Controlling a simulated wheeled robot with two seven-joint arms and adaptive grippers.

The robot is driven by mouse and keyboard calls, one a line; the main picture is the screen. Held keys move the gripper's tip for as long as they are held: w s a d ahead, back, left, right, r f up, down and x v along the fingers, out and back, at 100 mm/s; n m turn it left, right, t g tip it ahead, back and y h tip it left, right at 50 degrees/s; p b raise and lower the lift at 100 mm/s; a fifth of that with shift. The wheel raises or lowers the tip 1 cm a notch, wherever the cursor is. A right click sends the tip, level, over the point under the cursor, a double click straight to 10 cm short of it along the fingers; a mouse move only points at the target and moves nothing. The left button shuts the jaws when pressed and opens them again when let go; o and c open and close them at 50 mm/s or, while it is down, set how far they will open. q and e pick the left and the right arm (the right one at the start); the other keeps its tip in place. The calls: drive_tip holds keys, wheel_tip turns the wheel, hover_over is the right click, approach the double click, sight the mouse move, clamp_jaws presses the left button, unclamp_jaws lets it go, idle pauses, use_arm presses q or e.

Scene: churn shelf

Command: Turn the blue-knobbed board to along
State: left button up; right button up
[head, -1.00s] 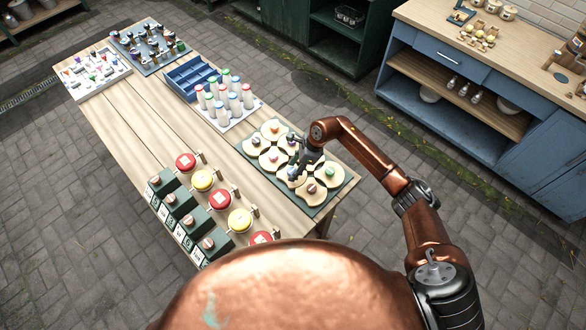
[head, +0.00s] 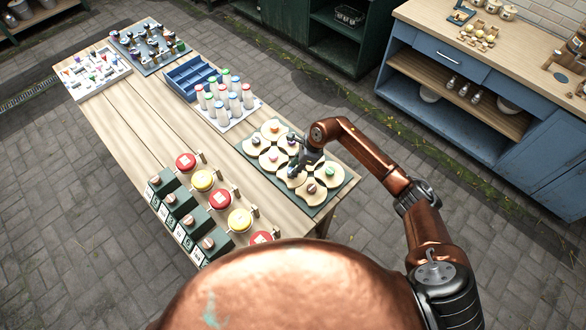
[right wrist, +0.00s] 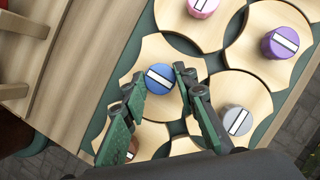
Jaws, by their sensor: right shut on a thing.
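The blue knob (right wrist: 160,77), with a white bar across its top, sits on a pale wooden board (right wrist: 165,53) with curved edges. My right gripper (right wrist: 166,80) has its green fingers on either side of this knob and is shut on it. In the head view my right gripper (head: 294,170) reaches down among the boards and hides most of the blue knob. The white bar slants down to the right in the right wrist view. My left gripper is not in view.
Neighbouring boards carry pink (right wrist: 202,5), purple (right wrist: 280,43) and grey (right wrist: 237,121) knobs, close around the blue one. They lie on a dark green tray (head: 318,208) at the table's right end. Bottles (head: 222,104) and red and yellow buttons (head: 220,198) stand nearby.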

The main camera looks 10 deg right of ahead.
drive_tip(key=m+t+p, duration=0.1)
drive_tip(key=m, duration=0.1)
drive_tip(key=shift+s+m, duration=0.2)
drive_tip(key=shift+m, duration=0.2)
drive_tip(key=m+t+h+p, duration=0.1)
drive_tip(key=m, duration=0.2)
drive_tip(key=shift+a+r+m, duration=0.1)
drive_tip(key=shift+a+m, duration=0.05)
drive_tip(key=shift+m, duration=0.15)
drive_tip(key=m+t+h+p, duration=0.1)
drive_tip(key=m, duration=0.2)
drive_tip(key=shift+s+a+m, duration=0.1)
drive_tip(key=shift+a+m, duration=0.05)
drive_tip(key=shift+m, duration=0.15)
drive_tip(key=m+h, duration=0.1)
drive_tip(key=m, duration=0.2)
drive_tip(key=shift+m+h, duration=0.3)
drive_tip(key=shift+a+m+h+b, duration=0.1)
drive_tip(key=shift+m+h+b, duration=0.45)
drive_tip(key=shift+m, duration=1.35)
drive_tip(key=shift+h, duration=0.25)
drive_tip(key=o, duration=1.2)
drive_tip(key=shift+c, duration=0.2)
